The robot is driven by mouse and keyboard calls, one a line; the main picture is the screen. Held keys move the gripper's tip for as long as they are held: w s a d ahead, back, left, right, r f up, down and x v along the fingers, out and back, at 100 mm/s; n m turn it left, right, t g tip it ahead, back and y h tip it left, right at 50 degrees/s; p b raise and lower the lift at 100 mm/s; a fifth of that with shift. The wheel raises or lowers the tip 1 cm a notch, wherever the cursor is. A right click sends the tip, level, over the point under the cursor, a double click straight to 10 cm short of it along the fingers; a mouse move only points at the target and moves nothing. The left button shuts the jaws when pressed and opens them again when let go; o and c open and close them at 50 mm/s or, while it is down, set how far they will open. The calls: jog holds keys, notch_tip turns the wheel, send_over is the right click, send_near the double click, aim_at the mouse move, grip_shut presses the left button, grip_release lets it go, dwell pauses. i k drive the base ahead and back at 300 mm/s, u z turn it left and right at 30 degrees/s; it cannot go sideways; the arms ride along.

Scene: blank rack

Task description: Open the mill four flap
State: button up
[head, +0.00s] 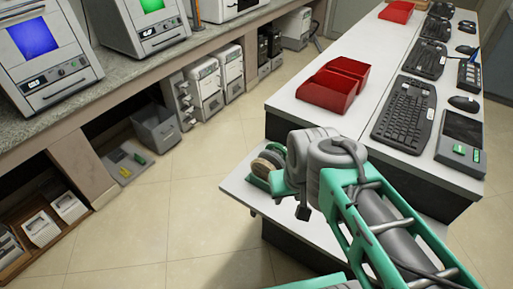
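A white machine with a blue screen (42,47) stands at the far left of the counter in the head view. A second one with a green screen (147,22) is right of it, and part of a third white machine (236,8) shows at the top edge. I cannot tell which is mill four, and no flap can be made out clearly. The grey wrist of my arm (325,165) is over the near end of the white table, well apart from the machines. My gripper's fingers cannot be made out at the wrist, so its opening is unclear.
The white table (300,110) holds red bins (335,85), keyboards (405,112) and a dark device with green parts (463,145). A round tan-and-green thing (267,163) shows beside my wrist. Grey bins (157,128) and white units are under the counter. The tiled floor (190,200) between is clear.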

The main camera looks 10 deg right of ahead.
aim_at(33, 37)
jog(key=u, duration=1.3)
jog(key=i, duration=3.35)
jog(key=u, duration=2.75)
jog(key=k, duration=0.4)
jog(key=z, duration=0.75)
